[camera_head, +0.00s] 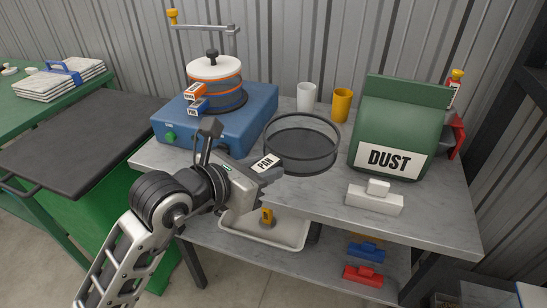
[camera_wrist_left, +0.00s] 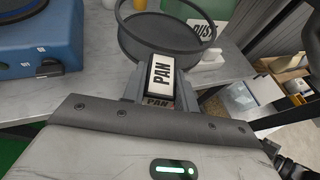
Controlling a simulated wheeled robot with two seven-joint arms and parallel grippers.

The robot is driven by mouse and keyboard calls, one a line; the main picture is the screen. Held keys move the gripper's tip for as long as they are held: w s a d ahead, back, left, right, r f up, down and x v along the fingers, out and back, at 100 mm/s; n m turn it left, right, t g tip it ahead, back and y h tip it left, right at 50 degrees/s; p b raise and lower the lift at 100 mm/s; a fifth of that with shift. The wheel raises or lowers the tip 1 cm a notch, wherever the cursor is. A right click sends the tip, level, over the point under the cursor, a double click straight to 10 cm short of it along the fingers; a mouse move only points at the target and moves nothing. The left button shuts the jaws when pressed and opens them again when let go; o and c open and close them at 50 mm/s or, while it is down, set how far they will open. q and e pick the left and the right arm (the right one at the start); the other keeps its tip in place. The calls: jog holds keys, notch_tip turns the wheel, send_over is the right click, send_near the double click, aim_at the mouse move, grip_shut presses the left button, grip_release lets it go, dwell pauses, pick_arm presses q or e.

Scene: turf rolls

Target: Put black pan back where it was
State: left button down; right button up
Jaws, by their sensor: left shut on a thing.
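The black pan (camera_head: 300,152) is a round, dark, shallow dish with a thin raised rim, over the middle of the grey table (camera_head: 430,210). Its white "PAN" tag (camera_head: 265,162) points toward my left gripper (camera_head: 268,178). My left gripper is shut on the tag. In the left wrist view the tag (camera_wrist_left: 162,75) sits between the fingers, with the pan (camera_wrist_left: 165,40) beyond it, looking about level. I cannot tell whether the pan's underside touches the tabletop. My right gripper is not in view.
A blue machine (camera_head: 255,105) with a stack of sieves (camera_head: 215,85) stands left. A white cup (camera_head: 306,96), yellow cup (camera_head: 342,105) and green "DUST" bag (camera_head: 400,125) stand behind and right. A white block (camera_head: 374,200) lies front right. A white tray (camera_head: 285,236) sits below.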

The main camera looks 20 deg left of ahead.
pick_arm(q)
jog(key=w+a+f, duration=0.1)
jog(key=w+f, duration=0.2)
jog(key=w+a+f, duration=0.2)
jog(key=w+f, duration=0.1)
jog(key=w, duration=0.1)
jog(key=w+a+f, duration=0.2)
jog(key=w+f, duration=0.1)
jog(key=w, duration=0.1)
jog(key=shift+w+a+f, duration=0.1)
jog(key=shift+w+a, duration=0.05)
jog(key=shift+a, duration=0.05)
jog(key=shift+f, duration=1.6)
jog(key=shift+f, duration=0.1)
jog(key=c, duration=1.1)
grip_release()
